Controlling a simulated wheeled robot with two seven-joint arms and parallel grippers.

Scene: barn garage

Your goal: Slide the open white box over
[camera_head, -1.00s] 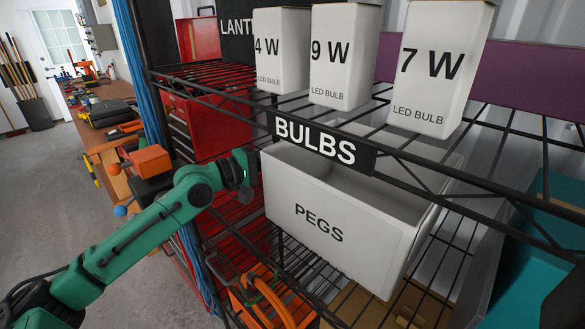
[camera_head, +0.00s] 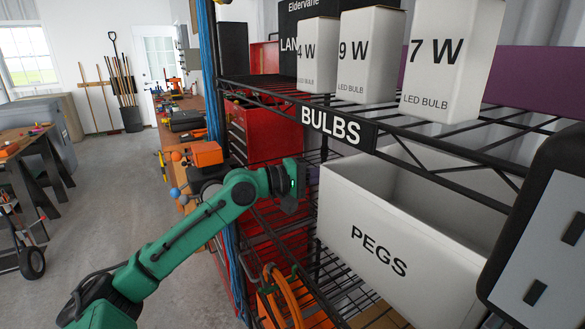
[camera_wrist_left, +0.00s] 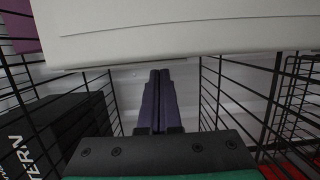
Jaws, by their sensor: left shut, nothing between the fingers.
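The open white box (camera_head: 345,216) marked PEGS sits on a black wire shelf, below the shelf edge with the BULBS sign. Its open top faces up and its inside looks empty where I can see it. My left gripper (camera_head: 302,180) is at the box's left end in the head view. In the left wrist view, my left gripper's fingers (camera_wrist_left: 157,85) are shut together with nothing between them. A white box wall (camera_wrist_left: 180,28) fills the top of that view, close to the fingertips; I cannot tell whether they touch. My right gripper is not in view.
Several white bulb boxes (camera_head: 432,65) stand on the wire shelf above. A red tool chest (camera_head: 263,133) is left of the shelf. An orange-handled item (camera_head: 280,300) sits on the shelf below. The floor (camera_head: 105,205) at left has free room.

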